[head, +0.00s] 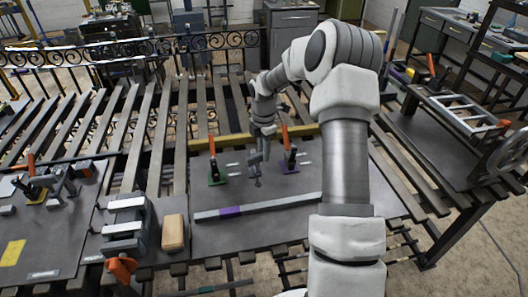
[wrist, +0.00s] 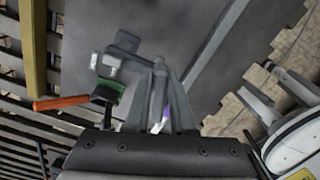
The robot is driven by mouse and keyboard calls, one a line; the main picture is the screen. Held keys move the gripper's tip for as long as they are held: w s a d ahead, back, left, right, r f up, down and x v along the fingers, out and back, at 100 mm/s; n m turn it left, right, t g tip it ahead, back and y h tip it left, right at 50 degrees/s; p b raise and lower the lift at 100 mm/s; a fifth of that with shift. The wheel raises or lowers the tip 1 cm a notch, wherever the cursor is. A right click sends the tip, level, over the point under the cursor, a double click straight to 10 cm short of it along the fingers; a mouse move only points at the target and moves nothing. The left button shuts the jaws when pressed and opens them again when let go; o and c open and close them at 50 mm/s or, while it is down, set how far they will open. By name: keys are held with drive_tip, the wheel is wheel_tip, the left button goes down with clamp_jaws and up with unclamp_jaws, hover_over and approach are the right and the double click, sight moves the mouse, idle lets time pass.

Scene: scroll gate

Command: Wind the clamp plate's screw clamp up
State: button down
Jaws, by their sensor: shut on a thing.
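The clamp plate (head: 210,194) is a dark flat plate in the middle of the head view. My gripper (head: 258,164) is low over it, between the green-based clamp (head: 216,172) and the purple-based clamp (head: 290,160), both with upright orange handles. My gripper is shut on a small dark grey part, which I take to be the screw clamp (head: 257,182); the fingers hide most of it. In the wrist view the fingers of my gripper (wrist: 160,75) come close together. The green-based clamp with its orange handle (wrist: 62,102) is left of them.
A long grey bar with a purple section (head: 262,206) lies along the plate's front. A yellow bar (head: 200,144) runs along its back. A tan block (head: 173,233) and a grey vise-like block (head: 125,225) stand at left. A framed fixture with a handwheel (head: 508,155) is at right.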

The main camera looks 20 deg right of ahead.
drive_tip(key=shift+s+f, duration=0.1)
drive_tip(key=shift+f, duration=0.1)
drive_tip(key=c, duration=0.8)
unclamp_jaws()
drive_tip(key=shift+o, duration=0.2)
drive_tip(key=shift+r, duration=0.1)
drive_tip(key=shift+r, duration=0.1)
wheel_tip(320, 180, up, 17)
drive_tip(key=shift+b, duration=0.45)
drive_tip(key=shift+r, duration=0.1)
